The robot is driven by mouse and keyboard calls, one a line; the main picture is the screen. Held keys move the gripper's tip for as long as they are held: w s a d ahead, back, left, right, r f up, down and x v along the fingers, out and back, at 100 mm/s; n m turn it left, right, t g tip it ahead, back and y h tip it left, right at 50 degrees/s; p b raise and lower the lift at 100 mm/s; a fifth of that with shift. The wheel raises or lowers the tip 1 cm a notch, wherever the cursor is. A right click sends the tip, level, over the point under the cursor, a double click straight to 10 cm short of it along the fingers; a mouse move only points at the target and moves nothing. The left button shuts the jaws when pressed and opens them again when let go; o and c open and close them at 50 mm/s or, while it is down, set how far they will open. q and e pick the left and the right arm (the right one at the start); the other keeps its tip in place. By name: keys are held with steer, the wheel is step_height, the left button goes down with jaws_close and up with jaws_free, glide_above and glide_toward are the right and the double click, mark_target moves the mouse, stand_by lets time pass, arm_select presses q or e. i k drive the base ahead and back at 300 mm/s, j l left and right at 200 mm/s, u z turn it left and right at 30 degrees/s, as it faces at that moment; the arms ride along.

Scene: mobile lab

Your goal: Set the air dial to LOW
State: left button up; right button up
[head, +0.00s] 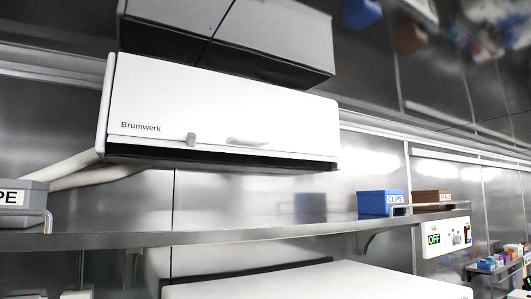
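A white control panel (446,237) is on the wall at the right, below the shelf. A small display (434,239) on it reads OFF in green. Small knob-like parts (457,239) sit right of the display; their labels and pointer settings are too small to read. I cannot tell which one is the air dial. Neither of my grippers is in view.
A metal shelf (250,232) crosses the view. It bears a blue CLIPS box (374,203), a brown box (428,197) and a grey box (22,198). A white surface (330,284) lies below. Pale hoses (75,165) run behind the wall unit. A stocked lower shelf (490,268) stands far right.

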mark_target(457, 239)
steer(key=z, duration=1.25)
